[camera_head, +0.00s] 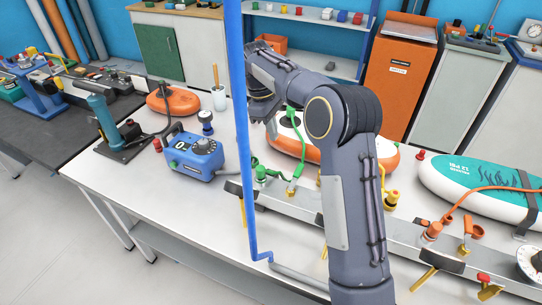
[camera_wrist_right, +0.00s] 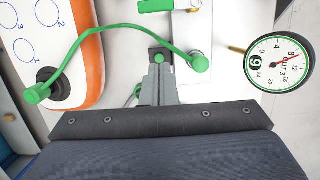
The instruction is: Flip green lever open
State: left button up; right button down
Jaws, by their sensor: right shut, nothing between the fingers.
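A green lever handle (camera_wrist_right: 155,5) shows at the top edge of the right wrist view, partly cut off, beside a metal fitting. Green fittings (camera_head: 262,173) sit on the grey manifold (camera_head: 308,203) in the head view. A green hose (camera_wrist_right: 110,29) runs from a green connector on the manifold to the valve of the orange and white board (camera_wrist_right: 85,50). My right gripper (camera_wrist_right: 159,72) is shut and empty, its fingertips close to a small green knob below the lever. Contact cannot be told. My left gripper is not in view.
A round gauge (camera_wrist_right: 277,64) stands right of the fingers. A blue pump box (camera_head: 195,157) is left of the manifold. A blue upright pole (camera_head: 241,130) crosses the head view. A teal board (camera_head: 480,185) and an orange hose lie to the right.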

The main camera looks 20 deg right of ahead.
aim_at(296, 176)
jog(key=shift+w+a+f, duration=0.15)
jog(key=shift+w+a, duration=0.1)
jog(key=shift+w, duration=0.15)
jog(key=shift+f, duration=0.15)
jog(key=s+d+f+p, duration=0.1)
jog(key=s+d+f, duration=0.3)
jog(key=f, duration=0.5)
jog(key=shift+s+f, duration=0.25)
jog(key=shift+s, duration=0.25)
